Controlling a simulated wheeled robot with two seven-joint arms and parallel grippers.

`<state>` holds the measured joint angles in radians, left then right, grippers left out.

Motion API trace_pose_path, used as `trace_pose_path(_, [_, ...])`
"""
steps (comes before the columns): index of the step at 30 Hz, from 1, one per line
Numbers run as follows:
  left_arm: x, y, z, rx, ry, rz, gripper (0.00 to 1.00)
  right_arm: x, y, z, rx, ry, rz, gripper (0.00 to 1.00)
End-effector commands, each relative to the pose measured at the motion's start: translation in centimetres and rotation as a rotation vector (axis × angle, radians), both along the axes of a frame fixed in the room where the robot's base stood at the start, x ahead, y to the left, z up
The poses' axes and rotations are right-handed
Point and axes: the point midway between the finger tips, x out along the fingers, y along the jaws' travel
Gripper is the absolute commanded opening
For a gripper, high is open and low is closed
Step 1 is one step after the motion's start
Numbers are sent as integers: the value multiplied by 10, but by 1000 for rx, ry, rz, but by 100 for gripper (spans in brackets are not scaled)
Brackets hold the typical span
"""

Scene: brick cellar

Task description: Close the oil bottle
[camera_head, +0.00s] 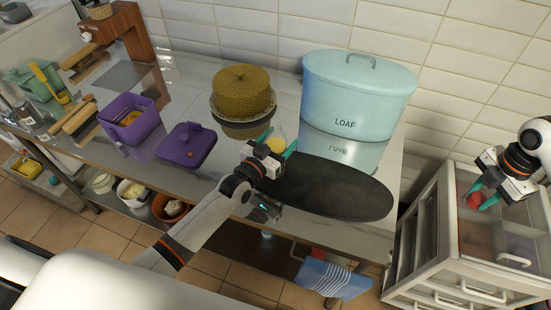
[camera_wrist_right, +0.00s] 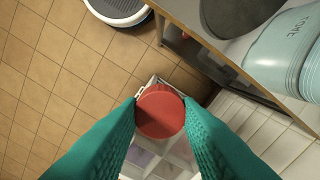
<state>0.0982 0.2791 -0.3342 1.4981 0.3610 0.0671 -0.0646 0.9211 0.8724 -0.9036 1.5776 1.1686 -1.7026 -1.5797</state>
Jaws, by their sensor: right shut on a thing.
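The oil bottle (camera_head: 277,142) shows a pale yellowish upper part in the head view, on the counter between the cake stand and a dark oval board. My left gripper (camera_head: 277,146) is at the bottle, with a teal finger on either side of it. The lower part of the bottle is hidden by the gripper, and I cannot tell whether the fingers touch it. My right gripper (camera_head: 482,197) is at the far right, above the drawer cabinet. It is shut on a round red cap (camera_wrist_right: 160,112), held between its teal fingertips, well apart from the bottle.
The dark oval board (camera_head: 335,188) lies at the counter's front edge. A purple box (camera_head: 128,120) and purple lid (camera_head: 187,146) are left. A white drawer cabinet (camera_head: 480,250) stands right.

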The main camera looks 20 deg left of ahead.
Motion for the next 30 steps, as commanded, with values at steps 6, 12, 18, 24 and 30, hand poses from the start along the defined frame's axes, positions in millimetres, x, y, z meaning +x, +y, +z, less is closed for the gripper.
trace_pose_path(6, [0, 0, 0, 0, 0, 0, 31, 0, 0, 0, 0, 0, 0, 10])
trace_pose_path(12, [0, 0, 1, 0, -3, 0, 4, 0, 0, 0, 0, 0, 0, 10])
trace_pose_path(18, [0, 0, 3, 0, -3, 0, 4, 0, 0, 0, 0, 0, 0, 10])
trace_pose_path(24, [0, 0, 27, -2, -8, 0, 4, 0, 0, -3, 0, 0, 0, 10])
trace_pose_path(30, [0, 0, 69, -3, -7, 0, 4, 0, 0, -8, 0, 0, 0, 10])
